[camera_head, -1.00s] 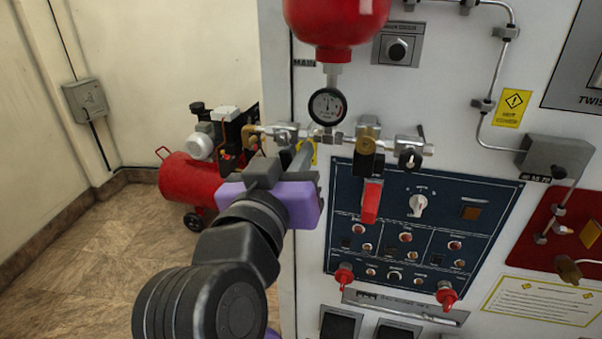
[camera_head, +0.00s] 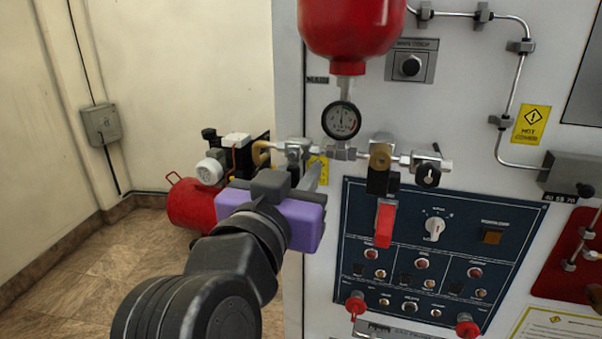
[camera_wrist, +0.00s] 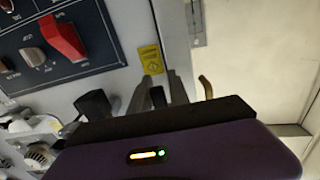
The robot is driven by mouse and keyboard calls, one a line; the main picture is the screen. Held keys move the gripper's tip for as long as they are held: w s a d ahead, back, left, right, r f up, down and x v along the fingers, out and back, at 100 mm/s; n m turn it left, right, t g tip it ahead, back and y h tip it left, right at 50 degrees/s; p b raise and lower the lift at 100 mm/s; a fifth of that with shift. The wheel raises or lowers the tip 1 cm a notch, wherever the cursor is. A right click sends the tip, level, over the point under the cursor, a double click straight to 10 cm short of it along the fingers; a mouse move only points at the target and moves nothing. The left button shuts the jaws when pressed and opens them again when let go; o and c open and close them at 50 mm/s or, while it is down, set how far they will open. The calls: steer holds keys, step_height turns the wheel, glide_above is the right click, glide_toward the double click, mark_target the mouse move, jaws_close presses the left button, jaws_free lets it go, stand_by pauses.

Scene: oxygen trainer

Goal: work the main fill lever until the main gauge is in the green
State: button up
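The main gauge (camera_head: 341,120) is a round dial with a dark rim, under a red vessel and above a horizontal pipe. Its needle points roughly upward; I cannot make out a green zone. My gripper (camera_head: 307,176), with a purple body, is at the pipe's left end, below and left of the gauge. In the wrist view my gripper's dark fingers (camera_wrist: 159,92) stand a little apart, with a dark piece between them. I cannot tell whether this is the main fill lever or whether they grip it. My gripper hides part of the left valve (camera_head: 295,150).
A blue control panel (camera_head: 460,215) with knobs and a red handle (camera_head: 385,222) is right of my gripper. A yellow tag (camera_wrist: 151,60) is close to the fingers. A red compressor (camera_head: 190,203) stands on the floor at left. Open floor lies at left.

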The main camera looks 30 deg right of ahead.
mark_target(293, 180)
steer(key=shift+o, duration=0.9)
steer(key=v, duration=0.7)
steer(key=shift+s+a+b, duration=0.3)
steer(key=shift+b, duration=0.15)
stand_by(0.4)
steer(key=shift+d+r+p, duration=0.1)
steer(key=shift+r+p, duration=0.35)
steer(key=shift+p, duration=0.6)
steer(key=shift+r+p, duration=0.1)
steer(key=shift+p, duration=0.75)
steer(key=shift+s+p, duration=0.1)
steer(key=shift+p, duration=0.55)
steer(key=shift+p, duration=0.3)
